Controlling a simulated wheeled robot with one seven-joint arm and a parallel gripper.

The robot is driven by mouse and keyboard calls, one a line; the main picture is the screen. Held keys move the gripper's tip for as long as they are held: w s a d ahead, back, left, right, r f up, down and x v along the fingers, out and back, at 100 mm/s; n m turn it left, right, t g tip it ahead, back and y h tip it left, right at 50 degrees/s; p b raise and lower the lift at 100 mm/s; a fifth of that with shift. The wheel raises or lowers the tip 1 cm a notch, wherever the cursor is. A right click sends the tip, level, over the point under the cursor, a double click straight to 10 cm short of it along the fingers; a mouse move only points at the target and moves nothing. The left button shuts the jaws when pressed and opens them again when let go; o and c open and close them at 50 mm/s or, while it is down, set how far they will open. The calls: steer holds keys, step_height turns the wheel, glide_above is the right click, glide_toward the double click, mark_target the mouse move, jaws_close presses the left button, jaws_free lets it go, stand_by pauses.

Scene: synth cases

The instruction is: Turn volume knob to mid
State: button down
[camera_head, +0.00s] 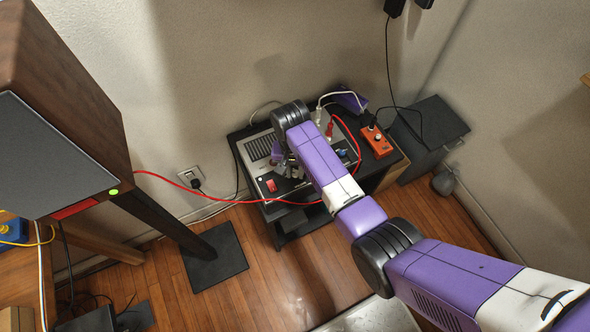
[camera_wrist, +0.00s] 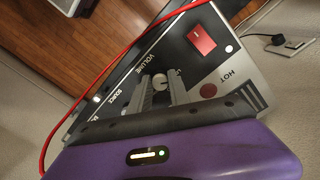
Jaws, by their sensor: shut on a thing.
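The amplifier (camera_head: 255,168) is a grey box with a dark front panel (camera_wrist: 207,70). It stands on a black stand. The wrist view shows the label VOLUME on this panel and a small grey knob (camera_wrist: 160,80) beside it. My gripper (camera_wrist: 161,84) is around this knob and shut on it, with one finger on each side. The knob's pointer and marks are too small or covered to read. In the head view my gripper (camera_head: 287,164) is at the panel, and my arm hides part of the amplifier and the knob.
A red rocker switch (camera_wrist: 202,39) is close to my fingers, and a red cable (camera_head: 225,193) runs along the panel's front. An orange box (camera_head: 377,141) stands at the right of the stand. A tall wooden speaker (camera_head: 75,90) stands at the left.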

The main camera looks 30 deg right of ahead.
mark_target(294, 172)
steer(key=m+p, duration=0.2)
steer(key=m, duration=0.3)
steer(key=shift+w+r+m, duration=0.1)
steer(key=shift+m, duration=0.2)
steer(key=m+p, duration=0.1)
steer(key=m, duration=0.4)
steer(key=shift+m, duration=0.3)
steer(key=shift+w, duration=0.1)
steer(key=c, duration=1.2)
jaws_free()
steer(key=shift+c, duration=0.2)
step_height(294, 172, up, 8)
steer(key=shift+w+f, duration=0.1)
steer(key=shift+f, duration=0.05)
